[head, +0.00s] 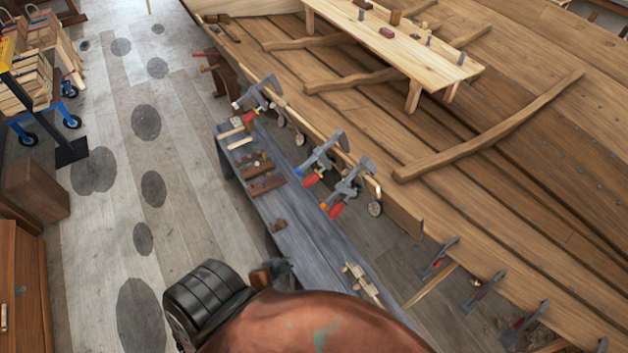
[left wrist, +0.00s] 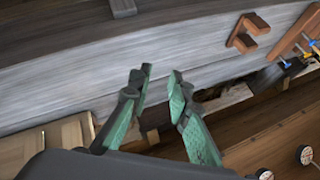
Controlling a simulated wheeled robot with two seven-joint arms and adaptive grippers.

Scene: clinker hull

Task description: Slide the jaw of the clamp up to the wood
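Several grey metal clamps sit along the near edge of the hull in the head view: one upper left (head: 258,93), one in the middle (head: 322,160) and one beside it (head: 348,186). The latter two have red handles. I cannot tell which is the task's clamp, or whether their jaws touch the wood (head: 372,183). My left gripper (head: 283,268) is over the grey bench, below the clamps in the picture, partly hidden by my arm. In the left wrist view its green fingers (left wrist: 160,85) are apart with nothing between them. My right gripper is out of view.
More clamps (head: 438,257) stand along the hull at lower right. A plank table (head: 400,45) stands inside the hull.

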